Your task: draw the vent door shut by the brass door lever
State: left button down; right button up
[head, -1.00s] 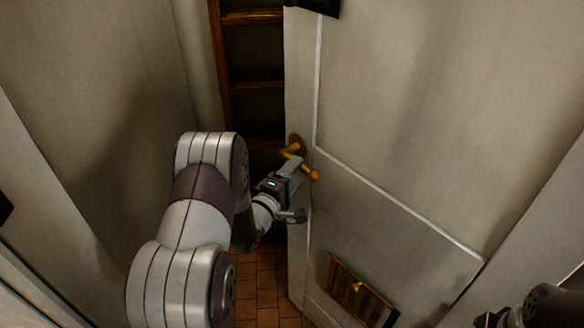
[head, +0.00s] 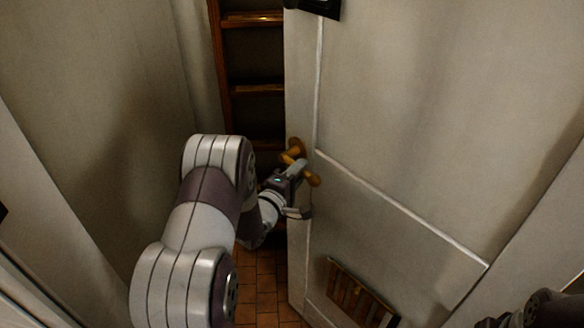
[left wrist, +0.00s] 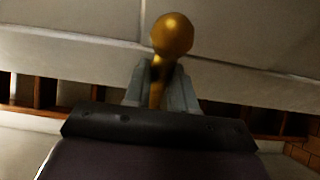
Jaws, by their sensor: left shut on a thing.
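The vent door (head: 400,110) is a pale panelled door standing ajar, with a dark gap along its left edge. My left gripper (head: 297,168) is shut on the lever. In the left wrist view the lever's round knob (left wrist: 172,33) stands beyond the two grey fingers (left wrist: 160,84), with its shaft between them. Of my right arm, only a dark part shows at the lower right corner; its gripper is not seen.
A slatted brass vent (head: 358,294) sits low on the door. Wooden shelves (head: 255,90) show behind the gap. A pale wall (head: 90,90) stands close on the left. Brown floor tiles (head: 262,285) show below my left arm.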

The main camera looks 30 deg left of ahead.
pick_arm(q)
jog(key=s+a+n+y+p, duration=0.1)
jog(key=s+y+p, duration=0.1)
jog(key=s, duration=0.7)
jog(key=shift+n+y, duration=0.4)
